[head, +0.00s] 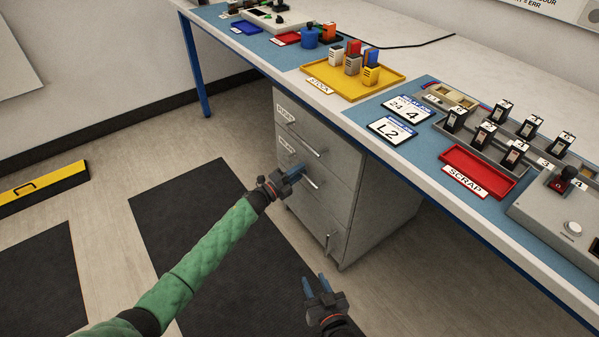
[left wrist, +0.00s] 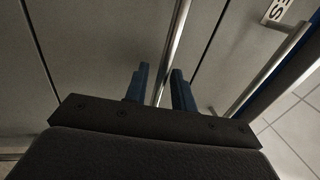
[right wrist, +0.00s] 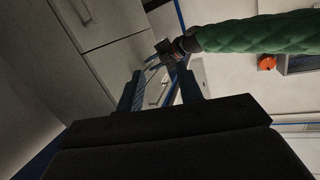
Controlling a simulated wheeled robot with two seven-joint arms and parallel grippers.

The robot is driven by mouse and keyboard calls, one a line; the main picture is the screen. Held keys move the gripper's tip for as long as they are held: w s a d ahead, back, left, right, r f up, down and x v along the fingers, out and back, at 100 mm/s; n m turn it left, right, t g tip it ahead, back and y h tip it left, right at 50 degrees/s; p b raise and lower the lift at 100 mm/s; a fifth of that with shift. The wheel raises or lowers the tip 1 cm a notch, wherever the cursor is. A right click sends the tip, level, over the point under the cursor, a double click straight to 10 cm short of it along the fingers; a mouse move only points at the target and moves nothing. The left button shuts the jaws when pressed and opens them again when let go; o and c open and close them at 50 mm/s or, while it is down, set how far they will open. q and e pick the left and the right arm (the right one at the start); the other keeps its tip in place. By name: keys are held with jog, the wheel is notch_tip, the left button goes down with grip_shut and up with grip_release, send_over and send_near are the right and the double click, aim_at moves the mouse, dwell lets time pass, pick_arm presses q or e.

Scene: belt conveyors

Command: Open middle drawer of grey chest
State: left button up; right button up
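The grey chest (head: 378,205) stands under the workbench with three drawer fronts, all looking flush. The middle drawer (head: 327,198) has a bar handle (head: 312,181), which also crosses the left wrist view (left wrist: 175,40). My left gripper (head: 297,171) is at this handle. In the left wrist view its two blue fingers (left wrist: 160,82) stand apart, one on each side of the bar, with gaps showing; contact cannot be made out. My right gripper (head: 317,286) is open and empty, low in front of the chest. Its parted fingers show in the right wrist view (right wrist: 161,90).
The bench top (head: 358,117) above the chest carries a yellow tray (head: 330,87) of blocks, label cards and a red scrap tray (head: 455,163). A dark floor mat (head: 190,205) lies before the chest. A yellow-black floor block (head: 62,186) is at left.

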pick_arm(q)
jog(key=shift+w+d, duration=0.1)
jog(key=shift+d, duration=0.05)
pick_arm(e)
jog(key=shift+r, duration=0.2)
pick_arm(q)
grip_shut()
pick_arm(e)
jog(key=shift+f, duration=0.1)
jog(key=shift+f, duration=0.1)
